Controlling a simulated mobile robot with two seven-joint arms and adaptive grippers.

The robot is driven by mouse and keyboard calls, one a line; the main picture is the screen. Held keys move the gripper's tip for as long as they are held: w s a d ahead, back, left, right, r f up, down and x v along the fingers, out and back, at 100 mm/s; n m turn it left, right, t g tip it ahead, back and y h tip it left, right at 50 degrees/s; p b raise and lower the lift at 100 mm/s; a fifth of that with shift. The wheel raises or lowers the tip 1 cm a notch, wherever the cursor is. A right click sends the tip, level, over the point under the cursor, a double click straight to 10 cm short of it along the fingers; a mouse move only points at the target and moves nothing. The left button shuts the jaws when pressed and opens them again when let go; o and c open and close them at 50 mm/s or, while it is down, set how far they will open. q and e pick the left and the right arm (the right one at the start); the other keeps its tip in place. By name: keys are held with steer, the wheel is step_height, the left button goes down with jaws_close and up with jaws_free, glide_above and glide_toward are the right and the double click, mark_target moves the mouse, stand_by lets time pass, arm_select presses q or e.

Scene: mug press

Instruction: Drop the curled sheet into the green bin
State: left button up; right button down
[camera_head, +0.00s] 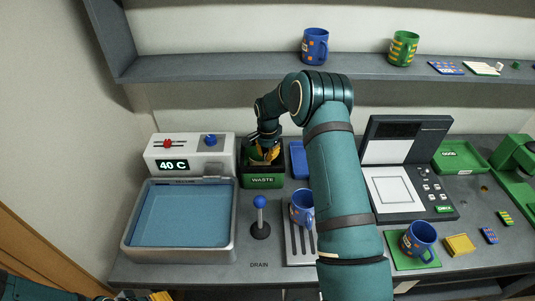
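The green bin (263,182), marked WASTE, stands between the water basin and a blue tray. My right arm reaches across the counter, and my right gripper (265,153) is over and partly inside the bin's mouth. Its yellow-orange fingers are small and partly hidden by the wrist, so I cannot tell whether they are open or shut. I cannot make out the curled sheet; it may be hidden at the gripper or in the bin. My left gripper (160,296) shows only as a yellow-orange bit at the bottom left edge.
A water basin (134,245) and a 40 C heater unit (160,154) are at left. A blue-knobbed lever (260,228) and a blue mug (301,201) stand in front. The press (408,138) and another blue mug (425,236) are at right. A shelf (220,68) with mugs runs above.

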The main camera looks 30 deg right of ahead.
steer(key=shift+f, duration=0.4)
steer(key=c, duration=1.1)
jaws_free()
steer(key=shift+c, duration=0.2)
steer(key=shift+r, duration=0.5)
step_height(320, 180, up, 12)
steer(key=shift+r, duration=0.15)
